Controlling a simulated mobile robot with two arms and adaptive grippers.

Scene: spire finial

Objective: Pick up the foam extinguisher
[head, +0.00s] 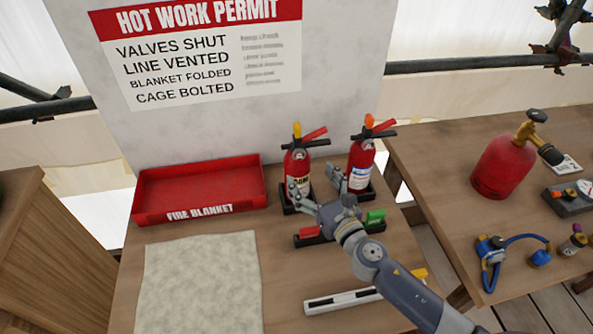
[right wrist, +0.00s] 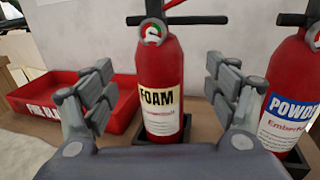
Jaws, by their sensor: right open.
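The foam extinguisher (head: 297,167) is a red cylinder with a cream label, a black handle and a yellow-orange top. It stands upright in a black base at the back of the middle table. In the right wrist view the foam extinguisher (right wrist: 161,85) reads "FOAM" and stands ahead, between the two fingers. My right gripper (head: 317,188) is open and empty, in front of the extinguisher, with its fingers spread to either side. I cannot tell whether they touch it. The gripper hides part of the lower body in the head view. My left gripper is not in view.
The powder extinguisher (head: 361,167), blue-labelled, stands close on the right. A red fire blanket tray (head: 200,210) lies left. A black holder (head: 340,239) with red and green pieces is under my right arm. A beige cloth (head: 199,285) covers the front left.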

